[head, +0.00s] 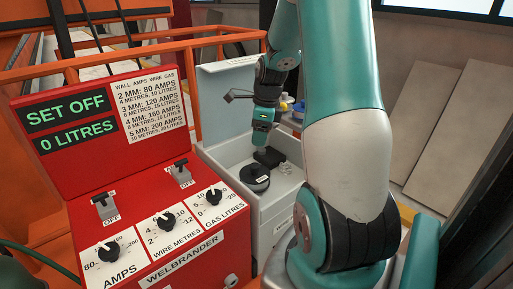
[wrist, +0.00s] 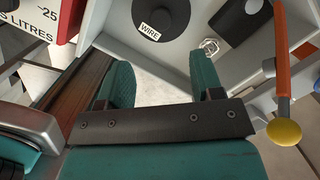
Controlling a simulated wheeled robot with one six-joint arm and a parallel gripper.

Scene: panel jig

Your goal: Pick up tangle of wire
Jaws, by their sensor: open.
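A small silvery bundle, which looks like the tangle of wire (head: 284,168), lies on the pale floor of the grey open box beside a black block. In the wrist view the bundle (wrist: 210,46) sits just beyond the right fingertip, its strands too small to make out. My gripper (head: 260,141) hangs pointing down over the box, above and left of the bundle in the head view. In the wrist view its two teal fingers (wrist: 165,84) are apart, with only pale surface seen between them.
A black spool labelled WIRE (head: 256,176) and the black block (head: 269,157) stand close to the bundle. The grey box (head: 213,158) has raised walls. The red welder panel (head: 150,225) borders it on the left. An orange bar with a yellow knob (wrist: 284,132) shows at the right.

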